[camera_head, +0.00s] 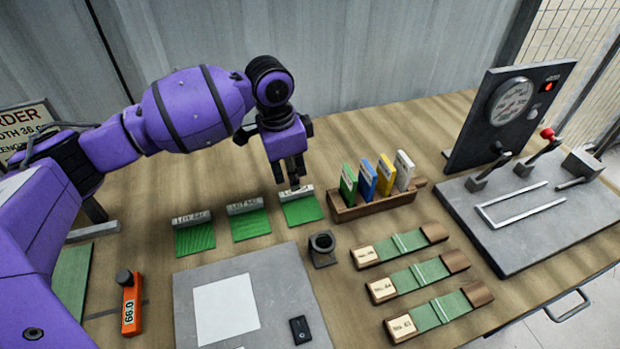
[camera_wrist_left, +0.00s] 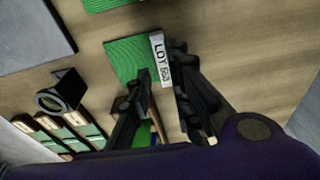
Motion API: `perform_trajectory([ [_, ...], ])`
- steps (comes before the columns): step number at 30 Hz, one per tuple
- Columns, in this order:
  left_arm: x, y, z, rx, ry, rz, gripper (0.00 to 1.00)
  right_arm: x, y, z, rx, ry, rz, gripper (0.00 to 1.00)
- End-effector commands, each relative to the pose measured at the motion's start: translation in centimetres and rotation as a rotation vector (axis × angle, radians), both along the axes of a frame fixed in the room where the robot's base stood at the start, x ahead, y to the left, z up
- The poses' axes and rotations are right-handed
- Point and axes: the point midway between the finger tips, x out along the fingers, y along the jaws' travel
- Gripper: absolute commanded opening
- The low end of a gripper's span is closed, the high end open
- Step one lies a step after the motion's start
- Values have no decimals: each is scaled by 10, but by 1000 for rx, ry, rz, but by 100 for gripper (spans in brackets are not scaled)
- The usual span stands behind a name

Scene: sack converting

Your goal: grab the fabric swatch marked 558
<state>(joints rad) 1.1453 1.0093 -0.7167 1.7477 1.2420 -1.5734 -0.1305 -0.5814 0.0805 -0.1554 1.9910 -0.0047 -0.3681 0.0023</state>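Three green fabric swatches with pale label strips lie in a row on the table: a left one (camera_head: 195,238), a middle one (camera_head: 250,224) and a right one (camera_head: 302,210). My left gripper (camera_head: 288,183) points down just above the label end of the right swatch. In the left wrist view, a green swatch (camera_wrist_left: 125,58) has a white label (camera_wrist_left: 160,58) reading "LOT 55" and a last digit I cannot read surely. The open left gripper (camera_wrist_left: 161,74) has its fingers apart, towards either side of that label's near end, with nothing held. My right gripper is not in view.
Right of the swatches stands a wooden rack (camera_head: 375,207) with several coloured cards. A dark ring-shaped holder (camera_head: 322,250), a grey plate (camera_head: 285,290) and several wood-ended green strips (camera_head: 415,272) lie nearer. A gauge panel (camera_head: 510,105) stands at right.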

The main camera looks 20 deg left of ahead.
Motion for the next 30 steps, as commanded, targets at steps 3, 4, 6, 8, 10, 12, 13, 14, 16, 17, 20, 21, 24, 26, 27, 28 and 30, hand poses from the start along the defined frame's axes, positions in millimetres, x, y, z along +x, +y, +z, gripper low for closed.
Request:
perform_trajectory([
  [3,2,-2,-17,0,2,1,19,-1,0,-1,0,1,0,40],
  [4,2,-3,-22,0,3,1,19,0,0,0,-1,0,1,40],
  [6,4,-4,-33,0,2,2,19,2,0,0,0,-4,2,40],
  [8,4,-4,-40,1,2,2,19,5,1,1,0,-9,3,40],
  [10,5,-5,-45,0,0,1,19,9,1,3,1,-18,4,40],
  [12,5,-5,-45,0,-1,1,19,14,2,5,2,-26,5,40],
  [13,5,-5,-45,0,-1,1,19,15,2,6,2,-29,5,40],
  [14,5,-5,-44,0,-1,1,19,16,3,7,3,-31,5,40],
  [16,5,-5,-44,0,-1,1,19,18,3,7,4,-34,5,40],
  [17,5,-5,-44,0,-1,1,19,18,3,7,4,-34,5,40],
  [20,5,-5,-44,0,-1,1,19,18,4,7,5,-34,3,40],
  [21,5,-5,-44,0,-1,1,19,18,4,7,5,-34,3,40],
  [24,5,-5,-45,0,-1,1,19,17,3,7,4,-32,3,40],
  [26,5,-5,-45,0,-1,1,19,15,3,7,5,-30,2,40],
  [27,5,-5,-45,0,-1,1,19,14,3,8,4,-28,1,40],
  [28,5,-5,-45,-1,0,1,19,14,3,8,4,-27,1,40],
  [30,5,-5,-46,-1,0,1,19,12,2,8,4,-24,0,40],
])
